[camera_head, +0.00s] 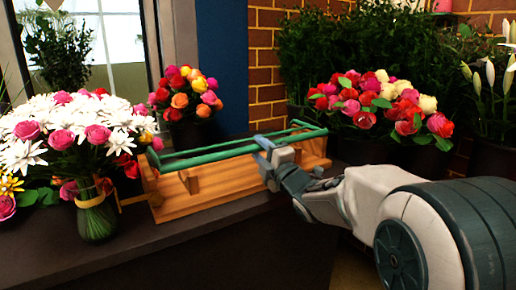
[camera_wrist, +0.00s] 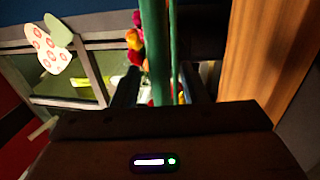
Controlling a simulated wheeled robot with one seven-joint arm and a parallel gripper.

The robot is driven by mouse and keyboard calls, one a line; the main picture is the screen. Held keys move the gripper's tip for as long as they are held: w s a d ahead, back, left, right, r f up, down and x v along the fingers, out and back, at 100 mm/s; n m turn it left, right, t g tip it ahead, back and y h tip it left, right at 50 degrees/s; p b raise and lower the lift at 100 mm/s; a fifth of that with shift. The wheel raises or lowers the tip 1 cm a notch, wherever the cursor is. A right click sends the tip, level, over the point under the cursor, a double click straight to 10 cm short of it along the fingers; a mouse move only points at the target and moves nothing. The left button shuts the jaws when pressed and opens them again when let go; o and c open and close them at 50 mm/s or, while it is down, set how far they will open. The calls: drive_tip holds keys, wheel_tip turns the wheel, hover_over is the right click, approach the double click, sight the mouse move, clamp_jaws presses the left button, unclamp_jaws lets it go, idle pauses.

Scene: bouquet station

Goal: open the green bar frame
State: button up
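The green bar frame (camera_head: 210,155) lies along the top of a long wooden box (camera_head: 215,187) on the dark counter. Its long bars run from the box's left end to its right end, close to the rim. My gripper (camera_head: 262,144) is at the front long bar, right of its middle. In the wrist view a green bar (camera_wrist: 156,50) runs down between my two fingers (camera_wrist: 160,88). The fingers stand apart with a gap seen beside the bar, so the gripper looks open around it. Whether a finger touches the bar cannot be told.
A glass vase with white and pink flowers (camera_head: 75,135) stands close to the box's left end. A colourful bouquet (camera_head: 186,95) stands behind the box. Red and cream flowers (camera_head: 385,105) stand behind my arm at right. Dark counter (camera_head: 170,232) is clear before the box.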

drive_tip(key=shift+w+a+r, duration=0.1)
drive_tip(key=shift+w+a, duration=0.3)
drive_tip(key=shift+w, duration=0.15)
